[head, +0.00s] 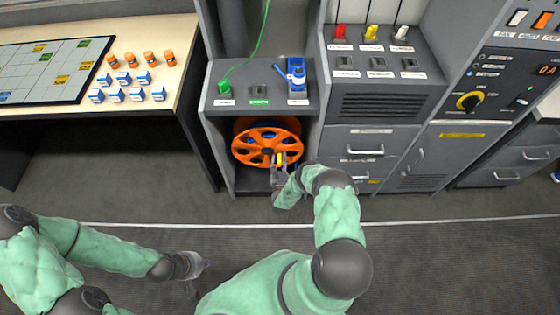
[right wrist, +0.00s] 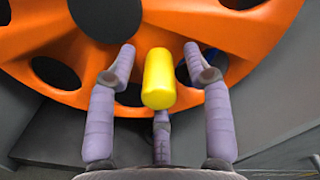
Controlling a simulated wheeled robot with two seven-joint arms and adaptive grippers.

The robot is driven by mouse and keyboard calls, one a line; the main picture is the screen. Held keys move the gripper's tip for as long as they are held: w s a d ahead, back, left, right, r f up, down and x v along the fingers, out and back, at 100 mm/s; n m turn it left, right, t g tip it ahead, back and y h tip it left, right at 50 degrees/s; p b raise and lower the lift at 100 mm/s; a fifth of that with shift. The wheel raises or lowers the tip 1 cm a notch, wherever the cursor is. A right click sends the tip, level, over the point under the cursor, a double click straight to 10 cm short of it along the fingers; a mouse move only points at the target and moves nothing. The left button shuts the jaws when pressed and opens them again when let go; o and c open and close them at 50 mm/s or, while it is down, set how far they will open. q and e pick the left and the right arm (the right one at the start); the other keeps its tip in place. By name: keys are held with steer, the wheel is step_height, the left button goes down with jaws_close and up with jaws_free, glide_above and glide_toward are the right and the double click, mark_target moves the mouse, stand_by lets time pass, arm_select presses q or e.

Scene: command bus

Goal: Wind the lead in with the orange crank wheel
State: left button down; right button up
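The orange crank wheel (head: 267,146) stands upright in an open bay of the grey cabinet. Its yellow handle (head: 280,159) juts out at the lower right of the hub; it also shows in the right wrist view (right wrist: 158,78). My right gripper (head: 279,166) is at the handle. In the right wrist view its fingers (right wrist: 160,55) stand apart on both sides of the handle, with visible gaps, and a third finger is below. My left gripper (head: 203,265) hangs over the floor, far from the wheel; its finger state is unclear. A green lead (head: 264,35) rises from a green plug (head: 224,87).
A blue plug (head: 296,73) sits on the panel above the wheel. The bay's side walls (head: 313,150) are close around the wheel. A table (head: 150,40) with a board, orange and blue pieces is at left. Floor (head: 120,185) in front is clear.

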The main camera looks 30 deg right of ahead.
steer(key=shift+s+a, duration=0.1)
steer(key=v, duration=1.1)
steer(key=shift+s, duration=0.35)
steer(key=shift+a, duration=0.1)
